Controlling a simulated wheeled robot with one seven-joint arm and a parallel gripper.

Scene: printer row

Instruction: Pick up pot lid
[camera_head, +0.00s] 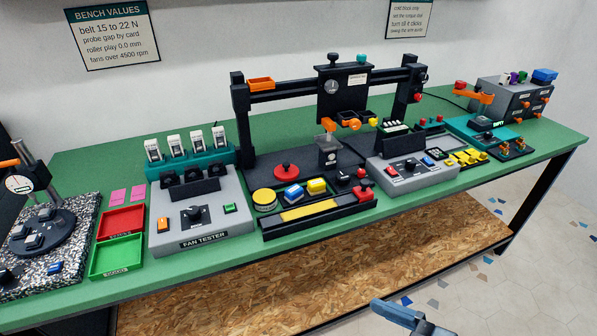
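No thing shows that is plainly a cooking pot lid. The nearest match is a flat red disc with a small knob on top (286,171), lying on the dark plate under the black gantry, near the middle of the green bench; I cannot tell for sure that it is the lid. My gripper (408,318) shows only in part at the bottom edge, as blue-grey pieces, in front of the bench and well apart from the disc. Its fingers are cut off by the frame, so open or shut cannot be told.
The black gantry (290,94) rises behind the disc. A yellow round piece (265,198) and blue and yellow blocks lie in front. The fan tester (197,214) stands left, a grey control box (412,170) right. Open floor (480,300) lies before the bench.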

